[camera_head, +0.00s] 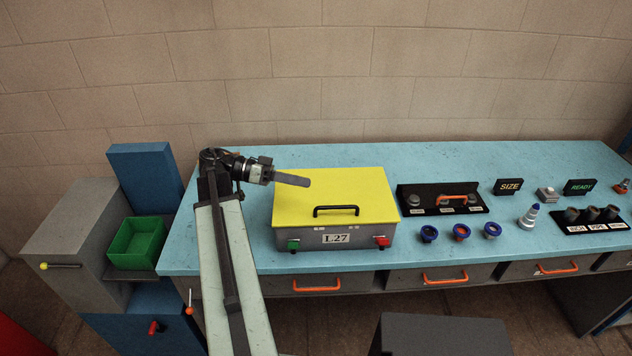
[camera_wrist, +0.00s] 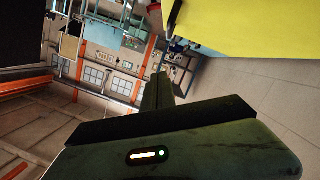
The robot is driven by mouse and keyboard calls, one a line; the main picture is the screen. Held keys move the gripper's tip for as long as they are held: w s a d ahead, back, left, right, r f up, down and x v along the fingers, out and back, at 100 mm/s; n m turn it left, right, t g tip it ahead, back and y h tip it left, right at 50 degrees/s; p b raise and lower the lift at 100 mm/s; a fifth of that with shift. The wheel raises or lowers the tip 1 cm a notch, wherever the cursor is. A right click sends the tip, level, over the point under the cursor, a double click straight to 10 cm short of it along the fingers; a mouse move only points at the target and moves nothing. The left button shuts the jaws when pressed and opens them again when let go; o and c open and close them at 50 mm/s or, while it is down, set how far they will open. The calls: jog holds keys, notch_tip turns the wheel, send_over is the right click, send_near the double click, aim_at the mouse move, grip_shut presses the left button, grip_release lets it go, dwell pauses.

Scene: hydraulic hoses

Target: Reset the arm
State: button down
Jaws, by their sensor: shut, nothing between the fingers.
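My gripper (camera_head: 292,180) is at the end of my raised arm, shut and empty. In the head view its fingers point right, over the left part of the yellow lid of the box marked L27 (camera_head: 345,193). I cannot tell how far above the lid they are. The yellow lid (camera_wrist: 250,22) fills the upper right there, and a dark green body with a small lit indicator fills the bottom.
A green bin (camera_head: 137,245) stands at left. A block wall is behind.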

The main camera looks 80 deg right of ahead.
jog(key=shift+w, duration=0.3)
jog(key=w+a+f+n+t+h, duration=0.1)
jog(key=w+a+n+h, duration=0.25)
jog(key=w, duration=0.75)
jog(key=w+a+f+n+t+h, duration=0.1)
jog(key=w+a+n+h, duration=0.2)
jog(key=w, duration=0.8)
jog(key=w+a+f+n+t+h, duration=0.1)
jog(key=w+a+f+n+t, duration=0.2)
jog(key=w+a, duration=0.45)
jog(key=w+a+f+n+t+h, duration=0.1)
jog(key=w+a+f+n+t, duration=0.2)
jog(key=w+a, duration=0.45)
jog(key=w+a+f+n+t+y, duration=0.2)
jog(key=w+a+f+n+y, duration=0.1)
jog(key=a, duration=0.8)
jog(key=w+a+f+n+t+y, duration=0.2)
jog(key=w+a+f+n+t, duration=0.1)
jog(key=a+n, duration=0.5)
jog(key=w+a+f+n+t+y, duration=0.2)
jog(key=w+a+f+n, duration=0.3)
jog(key=a, duration=0.8)
jog(key=shift+w+a+t+y, duration=0.4)
jog(key=shift+w+y, duration=0.2)
jog(key=shift+y, duration=0.25)
